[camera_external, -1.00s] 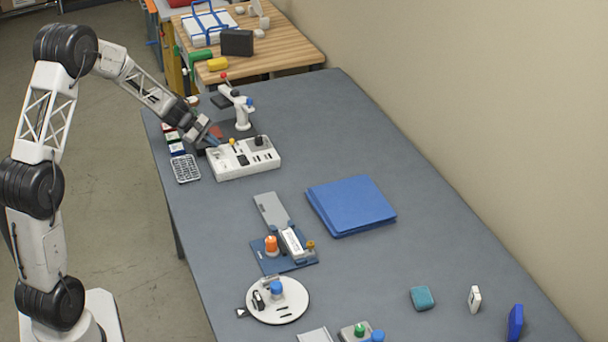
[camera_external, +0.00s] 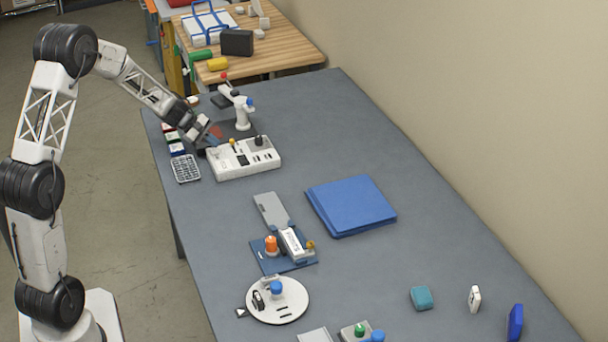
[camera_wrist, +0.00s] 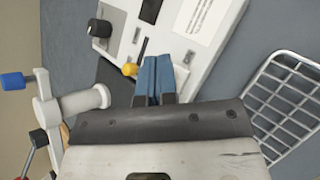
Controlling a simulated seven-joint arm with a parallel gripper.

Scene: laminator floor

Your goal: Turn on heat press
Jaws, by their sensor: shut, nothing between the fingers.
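The heat press appears to be the white control box (camera_external: 243,158) with a dark bed and a white post (camera_external: 243,113) behind it; I cannot confirm this by a label. The box carries a black knob (camera_wrist: 100,27), a small yellow knob (camera_wrist: 130,70), dark slots and a printed label. The post has a blue knob (camera_wrist: 12,81). My gripper (camera_wrist: 153,72) is shut and empty, its blue fingertips over or beside the box edge near the yellow knob. I cannot tell whether they touch the box. In the external view, my gripper (camera_external: 211,143) is at the box's left end.
A wire rack (camera_external: 185,168) stands close to the left of the box. Small coloured blocks (camera_external: 175,140) lie along the table's left edge. A blue folder (camera_external: 351,204), a blue clamp fixture (camera_external: 284,250) and a round white plate (camera_external: 277,301) are nearer the camera.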

